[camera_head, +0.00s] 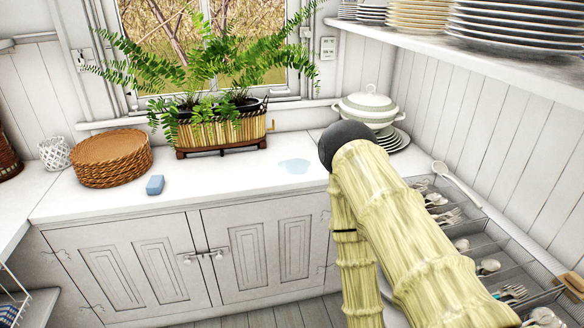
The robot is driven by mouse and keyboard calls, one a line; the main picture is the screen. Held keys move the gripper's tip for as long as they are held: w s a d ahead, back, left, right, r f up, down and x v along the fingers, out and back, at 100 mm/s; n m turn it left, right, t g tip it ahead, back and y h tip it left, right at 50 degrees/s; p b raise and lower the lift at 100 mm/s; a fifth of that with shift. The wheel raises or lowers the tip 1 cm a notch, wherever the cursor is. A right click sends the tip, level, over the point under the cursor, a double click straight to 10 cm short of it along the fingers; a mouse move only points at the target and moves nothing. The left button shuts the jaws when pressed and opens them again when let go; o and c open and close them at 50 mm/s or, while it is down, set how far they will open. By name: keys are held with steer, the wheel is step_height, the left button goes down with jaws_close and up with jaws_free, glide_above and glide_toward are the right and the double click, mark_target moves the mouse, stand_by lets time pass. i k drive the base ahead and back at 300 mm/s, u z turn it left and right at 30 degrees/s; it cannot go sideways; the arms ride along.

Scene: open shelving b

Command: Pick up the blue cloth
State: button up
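A small blue block-like thing (155,185) lies on the white counter, in front of the woven mats at the left. It could be a folded cloth or a sponge; I cannot tell which. A pale blue flat patch (294,166) with an irregular outline lies on the counter right of the planter. It could be a thin cloth or a wet spot. Nothing touches either one. My arm, with a yellow bamboo-like surface and a dark round joint, rises from the lower right to right of the pale patch. My gripper does not show.
A fern planter (222,132) stands by the window, with stacked woven mats (112,160) to its left. A lidded tureen (368,106) and plates stand behind my arm. Cutlery trays (470,225) line the right counter beneath a plate shelf (470,52). The front middle counter is clear.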

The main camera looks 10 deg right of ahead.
mark_target(155, 185)
steer(key=k, duration=0.5)
steer(key=u, duration=1.05)
steer(key=i, duration=1.4)
steer(key=z, duration=0.5)
